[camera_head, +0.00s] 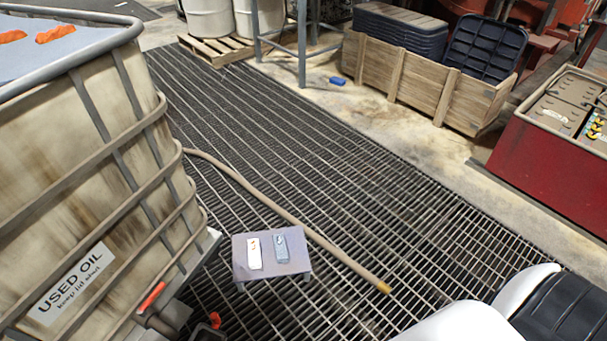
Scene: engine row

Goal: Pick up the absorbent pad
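I cannot tell for sure which thing is the absorbent pad. A small grey stool (241,270) stands on the floor grating in the lower middle. On its top lie two small flat pieces side by side: a white one with orange marks (254,254) and a blue-grey one (281,248). A small blue object (338,81) lies on the concrete beyond the grating. Two orange crumpled pieces (55,33) lie on top of the used oil tank (95,150). Neither of my grippers is in view.
A brown hose (270,203) with a yellowish end lies across the grating (340,160), passing just behind the stool. A wooden crate (415,80) with black trays stands at the back right. A red bin (550,155) is at the right. Pallet and drums (210,18) are behind.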

